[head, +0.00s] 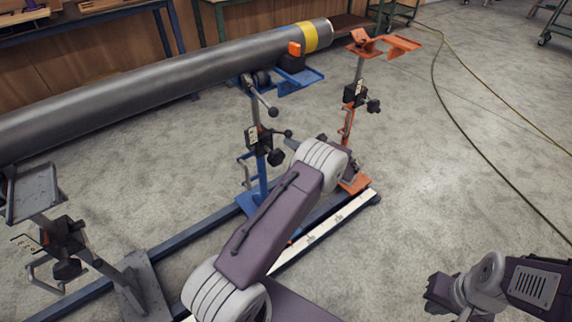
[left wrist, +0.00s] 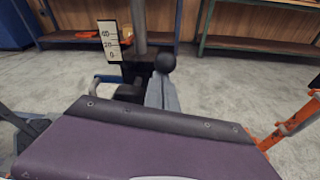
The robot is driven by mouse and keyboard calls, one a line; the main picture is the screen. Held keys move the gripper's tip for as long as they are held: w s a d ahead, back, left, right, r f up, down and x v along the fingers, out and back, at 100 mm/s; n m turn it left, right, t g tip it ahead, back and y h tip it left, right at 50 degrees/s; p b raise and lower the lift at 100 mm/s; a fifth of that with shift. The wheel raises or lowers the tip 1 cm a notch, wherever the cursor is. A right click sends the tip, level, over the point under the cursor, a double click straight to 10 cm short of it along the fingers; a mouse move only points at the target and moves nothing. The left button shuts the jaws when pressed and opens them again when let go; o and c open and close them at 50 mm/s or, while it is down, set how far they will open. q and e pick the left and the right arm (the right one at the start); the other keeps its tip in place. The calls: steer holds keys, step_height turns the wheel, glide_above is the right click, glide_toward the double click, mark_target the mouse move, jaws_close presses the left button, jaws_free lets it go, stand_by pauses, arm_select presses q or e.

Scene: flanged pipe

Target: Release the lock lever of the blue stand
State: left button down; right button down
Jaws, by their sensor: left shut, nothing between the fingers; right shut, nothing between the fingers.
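The blue stand (head: 262,178) stands upright under the steel pipe (head: 165,85). A black ball-ended lever (head: 287,133) sticks out to the right of its post beside a white scale plate (head: 252,138). In the left wrist view the scale plate (left wrist: 109,42) is at upper left and the black ball (left wrist: 166,63) is just beyond my left gripper's grey fingers (left wrist: 161,94). In the head view my left gripper (head: 291,144) is mostly hidden behind my arm, close to the ball; I cannot tell whether it touches. It is shut and empty. My right gripper (head: 434,293) is shut and empty at lower right.
An orange stand (head: 358,120) stands right of the blue one, with an empty head. A grey stand (head: 38,195) is at lower left. The stands are on a floor rail (head: 195,242). Cables (head: 470,125) lie on open floor at right. Benches line the back wall.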

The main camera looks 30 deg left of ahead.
arm_select(q)
steer(key=shift+w+a+r, duration=0.1)
steer(key=shift+w+r, duration=0.1)
steer(key=shift+r, duration=0.4)
steer(key=f+p+v, duration=0.2)
steer(key=v, duration=0.7)
steer(key=shift+s+r, duration=0.2)
steer(key=shift+r, duration=0.25)
